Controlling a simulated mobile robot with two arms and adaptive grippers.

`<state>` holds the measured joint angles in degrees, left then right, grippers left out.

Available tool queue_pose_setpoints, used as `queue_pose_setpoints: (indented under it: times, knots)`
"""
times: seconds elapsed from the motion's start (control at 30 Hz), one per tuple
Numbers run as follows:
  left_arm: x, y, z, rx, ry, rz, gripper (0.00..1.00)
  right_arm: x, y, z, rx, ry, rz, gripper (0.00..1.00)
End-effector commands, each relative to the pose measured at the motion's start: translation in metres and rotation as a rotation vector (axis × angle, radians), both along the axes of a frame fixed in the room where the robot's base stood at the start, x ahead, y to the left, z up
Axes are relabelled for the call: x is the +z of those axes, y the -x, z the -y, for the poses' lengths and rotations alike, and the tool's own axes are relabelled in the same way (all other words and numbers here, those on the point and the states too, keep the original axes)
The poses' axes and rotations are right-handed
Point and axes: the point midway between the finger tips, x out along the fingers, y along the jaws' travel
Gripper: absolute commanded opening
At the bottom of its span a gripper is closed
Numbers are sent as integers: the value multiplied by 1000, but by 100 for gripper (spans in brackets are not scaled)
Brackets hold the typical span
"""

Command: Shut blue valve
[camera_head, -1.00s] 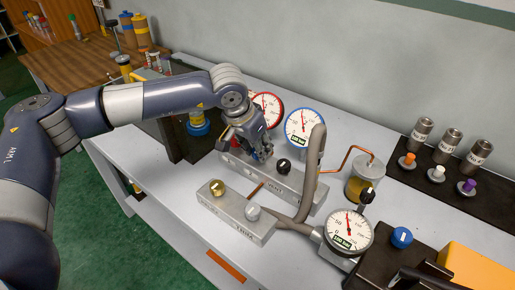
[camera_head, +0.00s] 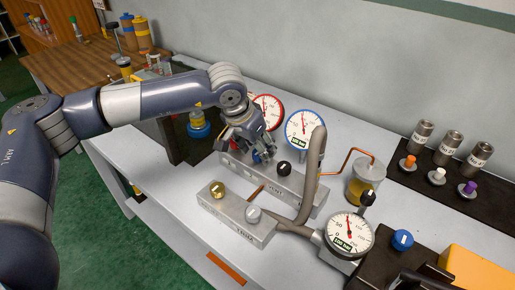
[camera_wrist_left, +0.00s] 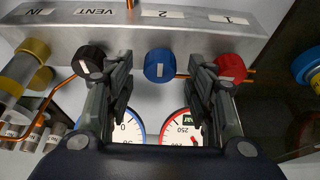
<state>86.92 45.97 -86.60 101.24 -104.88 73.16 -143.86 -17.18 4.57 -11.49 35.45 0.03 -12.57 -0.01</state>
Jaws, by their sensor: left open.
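The blue valve knob (camera_wrist_left: 159,66) sits on the front of the grey manifold block (camera_wrist_left: 140,27), between a black knob (camera_wrist_left: 89,61) and a red knob (camera_wrist_left: 230,68). My left gripper (camera_wrist_left: 160,72) is open, with one finger on each side of the blue knob in the wrist view. Gaps show between the fingers and the knob. I cannot tell how deep the fingertips reach around it. In the head view the left gripper (camera_head: 258,150) is over the manifold (camera_head: 285,182) and hides most of the blue knob. My right gripper is not in view.
A red-rimmed gauge (camera_head: 267,108) and a blue-rimmed gauge (camera_head: 303,127) stand behind the manifold. A grey hose (camera_head: 312,175) rises to its right. A lower block with a brass knob (camera_head: 217,190) lies in front. Another blue knob (camera_head: 402,239) is at the right.

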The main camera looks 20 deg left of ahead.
Motion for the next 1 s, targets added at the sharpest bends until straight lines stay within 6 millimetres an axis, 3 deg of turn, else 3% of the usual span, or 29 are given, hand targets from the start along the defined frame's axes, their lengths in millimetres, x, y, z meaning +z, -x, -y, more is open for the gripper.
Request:
queue_pose_setpoints:
  times: [0.3,0.5,0.7,1.0]
  knots:
    - [61,22,-9,1,0,6,49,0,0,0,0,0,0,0]
    - [91,34,-13,-1,1,4,49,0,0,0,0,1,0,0]
    - [103,40,-16,0,1,2,49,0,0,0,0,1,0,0]
    - [104,40,-16,0,1,2,49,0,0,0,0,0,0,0]
